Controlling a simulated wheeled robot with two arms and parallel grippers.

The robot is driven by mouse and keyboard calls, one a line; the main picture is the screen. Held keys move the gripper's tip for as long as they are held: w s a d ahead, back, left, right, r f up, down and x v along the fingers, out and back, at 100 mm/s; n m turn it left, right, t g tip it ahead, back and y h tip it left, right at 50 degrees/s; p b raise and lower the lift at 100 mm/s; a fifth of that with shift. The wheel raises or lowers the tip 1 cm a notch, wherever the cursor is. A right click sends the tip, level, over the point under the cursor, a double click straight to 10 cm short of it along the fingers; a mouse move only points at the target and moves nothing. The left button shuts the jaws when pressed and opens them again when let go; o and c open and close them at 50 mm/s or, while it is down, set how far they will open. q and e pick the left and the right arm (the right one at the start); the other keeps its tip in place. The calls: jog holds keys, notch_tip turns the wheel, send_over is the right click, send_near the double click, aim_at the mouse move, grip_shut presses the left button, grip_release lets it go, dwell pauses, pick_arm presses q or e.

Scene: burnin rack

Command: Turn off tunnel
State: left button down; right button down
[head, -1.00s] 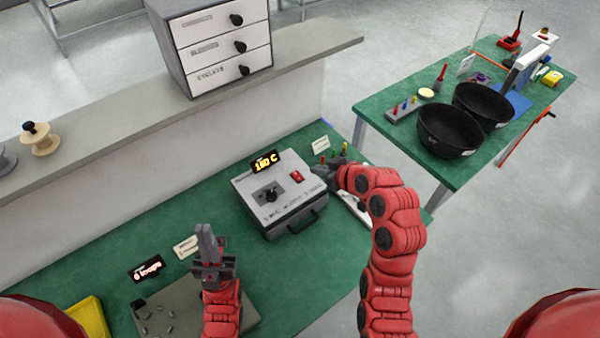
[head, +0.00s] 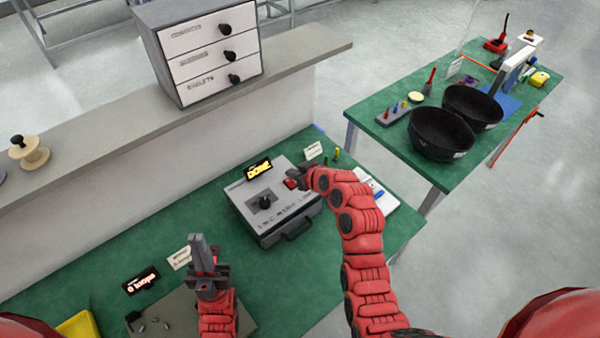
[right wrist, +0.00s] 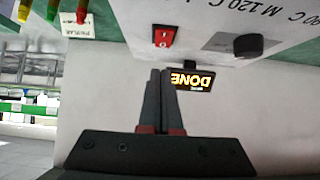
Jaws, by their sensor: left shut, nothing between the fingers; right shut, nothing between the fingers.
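The tunnel is a grey box (head: 262,228) on the green table, with a black knob (head: 265,202) and a handle at its front. Its display (head: 258,168) reads DONE. A red rocker switch (head: 290,183) is on its top right; in the right wrist view the red switch (right wrist: 164,36) is clear of the fingers. My right gripper (head: 301,177) is shut and empty, close beside the switch; contact cannot be told. It also shows in the right wrist view (right wrist: 163,78). My left gripper (head: 202,243) is shut and empty above a grey plate (head: 178,312).
A display reading 0 loops (head: 141,281) and a yellow tray (head: 76,325) are at the left. A drawer cabinet (head: 205,55) stands on the shelf behind. A second green table (head: 400,163) at right holds black bowls (head: 441,134).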

aim_at(288, 180)
jog(key=shift+w+a+f, duration=0.1)
jog(key=shift+f, duration=1.45)
jog(key=shift+a+f+b, duration=0.1)
jog(key=shift+f+b, duration=0.15)
jog(key=shift+b, duration=0.25)
jog(key=shift+g+h, duration=0.3)
jog(key=shift+w, duration=0.1)
jog(key=shift+w+a, duration=0.1)
jog(key=shift+w, duration=0.05)
jog(key=shift+w+a+r+b, duration=0.25)
jog(key=shift+w+a+b, duration=0.1)
jog(key=shift+w+b, duration=0.1)
